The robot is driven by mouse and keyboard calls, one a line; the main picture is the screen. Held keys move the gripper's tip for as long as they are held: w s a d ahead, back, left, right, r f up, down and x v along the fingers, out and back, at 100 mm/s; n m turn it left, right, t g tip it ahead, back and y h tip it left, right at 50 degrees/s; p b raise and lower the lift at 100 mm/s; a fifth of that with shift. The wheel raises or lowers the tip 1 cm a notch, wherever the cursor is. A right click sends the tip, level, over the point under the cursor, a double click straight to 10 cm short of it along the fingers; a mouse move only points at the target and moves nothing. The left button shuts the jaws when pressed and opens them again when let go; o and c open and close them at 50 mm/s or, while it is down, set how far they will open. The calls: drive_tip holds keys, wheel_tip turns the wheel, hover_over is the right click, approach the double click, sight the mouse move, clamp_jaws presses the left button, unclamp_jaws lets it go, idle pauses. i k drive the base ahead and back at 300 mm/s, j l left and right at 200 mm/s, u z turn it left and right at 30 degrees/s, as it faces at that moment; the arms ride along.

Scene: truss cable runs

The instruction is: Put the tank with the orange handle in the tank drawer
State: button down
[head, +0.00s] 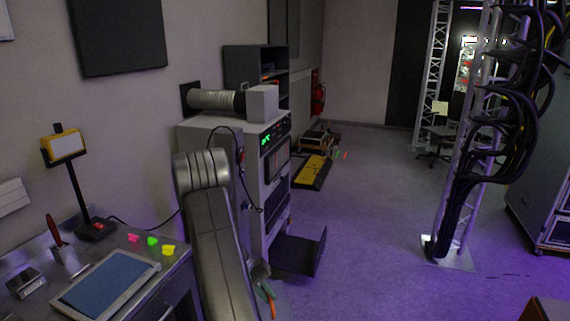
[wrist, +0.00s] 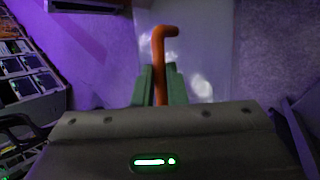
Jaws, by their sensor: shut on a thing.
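My gripper (wrist: 161,84) has its green fingers shut on an orange bent handle (wrist: 163,45) in the wrist view. The tank's body cannot be made out clearly; a pale surface with bright spots shows behind the handle. In the head view my gripper (head: 264,286) is low, at the foot of the grey machine, and a bit of orange shows beside it. A dark open drawer or flap (head: 300,253) juts from the machine's base, just behind and to the right of my gripper. Whether it is the tank drawer I cannot tell.
The grey machine (head: 222,134) stands against the left wall. A workbench (head: 120,307) with a blue-topped tray (head: 103,284) is at the lower left. A truss with black cables (head: 490,130) stands at the right. The floor between (head: 380,220) is clear.

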sight(292, 252)
drive_tip(key=i+l+z, duration=0.25)
drive_tip(key=i+z, duration=0.15)
drive_tip(key=i, duration=0.25)
drive_tip(key=i+z, duration=0.4)
drive_tip(key=i, duration=0.3)
drive_tip(key=i+j+z, duration=0.1)
drive_tip(key=i+z, duration=0.25)
drive_tip(key=i, duration=1.65)
drive_tip(key=i+u, duration=0.1)
drive_tip(key=u, duration=0.3)
drive_tip(key=i+l+u, duration=0.1)
drive_tip(key=u, duration=0.7)
drive_tip(key=i+l+u, duration=0.1)
drive_tip(key=u, duration=0.3)
drive_tip(key=l, duration=0.1)
